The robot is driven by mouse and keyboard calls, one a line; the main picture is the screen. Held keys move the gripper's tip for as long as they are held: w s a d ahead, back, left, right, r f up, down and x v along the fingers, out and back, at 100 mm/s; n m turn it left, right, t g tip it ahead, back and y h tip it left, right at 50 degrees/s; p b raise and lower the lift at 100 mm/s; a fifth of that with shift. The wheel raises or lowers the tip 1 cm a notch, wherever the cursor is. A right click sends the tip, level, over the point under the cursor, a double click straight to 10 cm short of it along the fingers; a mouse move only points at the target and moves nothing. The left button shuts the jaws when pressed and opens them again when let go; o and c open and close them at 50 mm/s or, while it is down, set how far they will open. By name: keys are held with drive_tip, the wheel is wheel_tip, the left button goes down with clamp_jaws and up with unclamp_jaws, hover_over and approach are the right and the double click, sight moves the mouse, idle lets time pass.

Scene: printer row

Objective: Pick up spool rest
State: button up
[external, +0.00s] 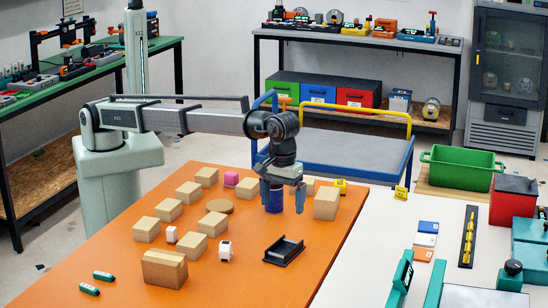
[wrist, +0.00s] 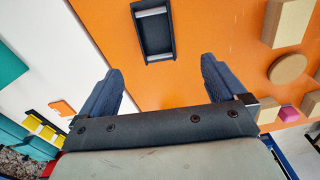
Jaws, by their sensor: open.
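A black open tray-like holder (external: 284,250), which I take to be the spool rest, lies on the orange table. It also shows in the wrist view (wrist: 153,30) at the top, ahead of the fingers and apart from them. My gripper (external: 285,203) hangs over the table, behind and above the holder in the external view. In the wrist view my gripper (wrist: 160,65) has its two dark blue fingers spread wide, with only bare orange tabletop between them.
Several tan boxes (external: 164,268) and a round tan disc (external: 220,206) stand left of my gripper. A taller tan box (external: 326,203) stands to its right. A small white block (external: 225,251) is left of the holder. A white table (external: 370,240) adjoins on the right.

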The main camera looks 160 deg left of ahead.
hover_over(284, 253)
drive_tip(key=f, duration=0.5)
drive_tip(key=s+f, duration=0.1)
drive_tip(key=f, duration=0.1)
drive_tip(key=shift+d+f, duration=0.1)
drive_tip(key=shift+f, duration=0.05)
drive_tip(key=shift+w+a+f, duration=0.1)
drive_tip(key=shift+w+f, duration=0.1)
drive_tip(key=shift+f, duration=1.15)
drive_tip(key=shift+w+a+f, duration=0.1)
drive_tip(key=shift+w+f, duration=0.1)
drive_tip(key=shift+f, duration=1.15)
drive_tip(key=shift+c, duration=0.2)
drive_tip(key=c, duration=1.3)
drive_tip(key=shift+r, duration=0.1)
drive_tip(key=shift+c, duration=0.7)
drive_tip(key=shift+r, duration=0.1)
